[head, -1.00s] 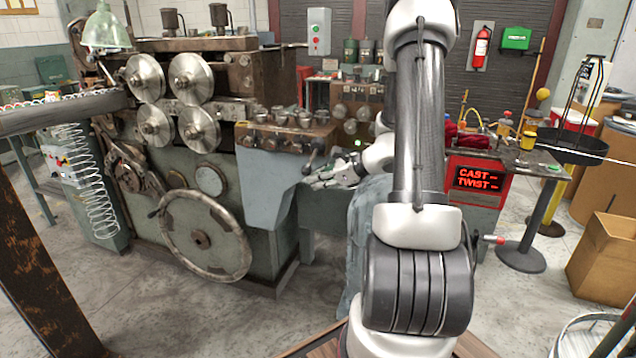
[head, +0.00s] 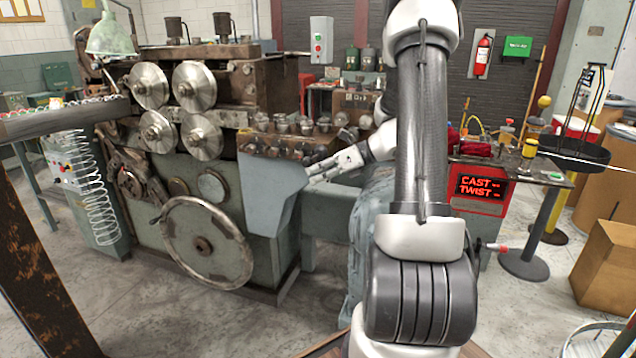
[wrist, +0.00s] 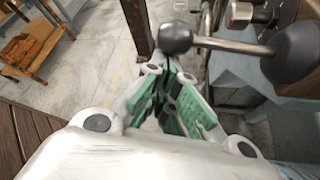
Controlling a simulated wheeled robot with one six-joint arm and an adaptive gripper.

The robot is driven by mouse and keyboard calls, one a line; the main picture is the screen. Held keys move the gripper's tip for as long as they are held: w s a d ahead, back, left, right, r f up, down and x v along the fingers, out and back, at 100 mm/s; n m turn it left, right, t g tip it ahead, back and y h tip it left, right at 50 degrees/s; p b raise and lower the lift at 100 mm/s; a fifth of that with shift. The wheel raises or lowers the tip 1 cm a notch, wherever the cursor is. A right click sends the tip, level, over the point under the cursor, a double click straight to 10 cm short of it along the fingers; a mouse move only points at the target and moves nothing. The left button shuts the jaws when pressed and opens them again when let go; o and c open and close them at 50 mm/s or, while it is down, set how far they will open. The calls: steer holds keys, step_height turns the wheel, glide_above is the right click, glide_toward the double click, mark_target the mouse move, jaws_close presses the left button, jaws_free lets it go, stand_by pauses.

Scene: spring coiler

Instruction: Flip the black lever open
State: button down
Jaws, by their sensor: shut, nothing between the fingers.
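The black lever shows large in the wrist view: a round black knob (wrist: 176,38) on a metal rod (wrist: 232,46) that runs right to a dark rounded hub (wrist: 291,52). In that view the rod lies nearly level. My gripper (wrist: 174,72) is shut and empty, its green-padded fingers together just below the knob in the picture. Whether the fingertips touch the knob, I cannot tell. In the head view my gripper (head: 312,174) is beside the front of the coiler's valve block, where the lever is too small to make out clearly.
The spring coiler (head: 215,185) with its large handwheel (head: 206,243) stands left of my gripper. A red display box (head: 478,187) stands on the right. A blue-grey chute panel (head: 268,190) is close to the fingers. Open floor lies in front of the machine.

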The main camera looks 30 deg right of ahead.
steer(key=shift+r+m+y, duration=0.5)
steer(key=shift+r, duration=1.1)
steer(key=s+d, duration=0.6)
steer(key=s, duration=0.1)
steer(key=shift+d+r+g, duration=0.2)
steer(key=shift+r+g, duration=0.1)
steer(key=shift+r, duration=0.1)
